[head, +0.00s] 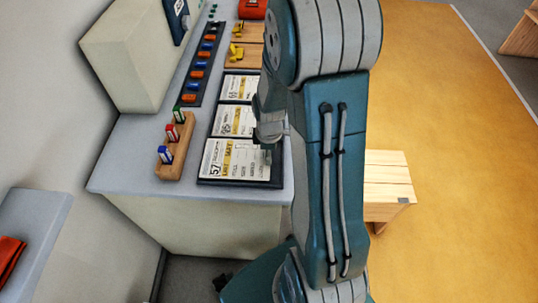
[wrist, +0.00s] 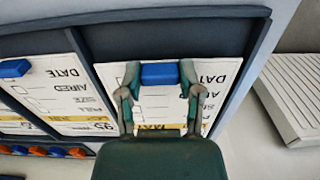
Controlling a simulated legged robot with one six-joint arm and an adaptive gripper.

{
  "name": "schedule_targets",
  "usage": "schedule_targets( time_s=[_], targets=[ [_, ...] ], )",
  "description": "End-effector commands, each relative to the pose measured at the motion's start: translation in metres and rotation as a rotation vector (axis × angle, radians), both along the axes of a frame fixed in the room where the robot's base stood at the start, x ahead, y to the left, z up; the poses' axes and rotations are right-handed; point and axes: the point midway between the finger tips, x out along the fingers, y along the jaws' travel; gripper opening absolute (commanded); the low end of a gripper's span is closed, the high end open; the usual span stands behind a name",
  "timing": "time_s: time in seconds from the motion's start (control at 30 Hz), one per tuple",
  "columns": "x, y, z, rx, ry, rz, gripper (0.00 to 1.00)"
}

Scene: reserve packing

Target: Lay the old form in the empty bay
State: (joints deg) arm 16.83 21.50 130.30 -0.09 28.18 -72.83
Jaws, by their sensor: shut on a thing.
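My gripper (wrist: 159,72) is shut on the blue tab (wrist: 160,75) of a white printed form (wrist: 148,104). In the head view this form (head: 225,165) shows a large 57, a yellow band and the words LAST MAY. It is at the nearest bay of the dark tray (head: 240,184), within the bay's outline; I cannot tell whether it touches the floor. My gripper covers part of it. A second form (wrist: 66,85), with its own blue tab (wrist: 14,68), lies in the neighbouring bay. Farther along, a third form (head: 241,86) lies in the tray. No bare bay shows clearly.
A wooden block (head: 168,170) with green, red and blue pieces stands left of the tray. A dark strip (head: 200,72) of orange and blue items runs behind. A grey box (head: 128,50) stands at the back left. A slatted wooden stool (head: 385,175) is right of the bench.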

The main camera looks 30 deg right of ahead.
Motion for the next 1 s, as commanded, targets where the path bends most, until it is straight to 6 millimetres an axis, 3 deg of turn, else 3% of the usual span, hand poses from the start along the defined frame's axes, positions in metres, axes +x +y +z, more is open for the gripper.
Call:
schedule_targets(
  time_s=[0.03, 0.1, 0.37, 0.4, 0.47, 0.5, 0.87, 1.0],
  targets=[
    [-0.001, 0.000, -0.007, 0.001, 0.004, 0.000, 0.14],
    [-0.001, 0.000, -0.012, 0.000, 0.002, 0.000, 0.02],
    [0.000, 0.000, -0.014, 0.001, 0.001, 0.000, 0.00],
    [0.000, 0.000, -0.014, 0.001, 0.001, 0.000, 0.51],
    [0.000, 0.000, -0.014, 0.001, 0.001, 0.000, 0.78],
    [0.000, 0.000, -0.014, 0.000, 0.000, 0.000, 0.82],
    [0.000, 0.000, -0.013, 0.000, 0.000, 0.000, 0.82],
    [0.001, -0.001, -0.002, -0.001, -0.004, 0.000, 0.82]
  ],
)
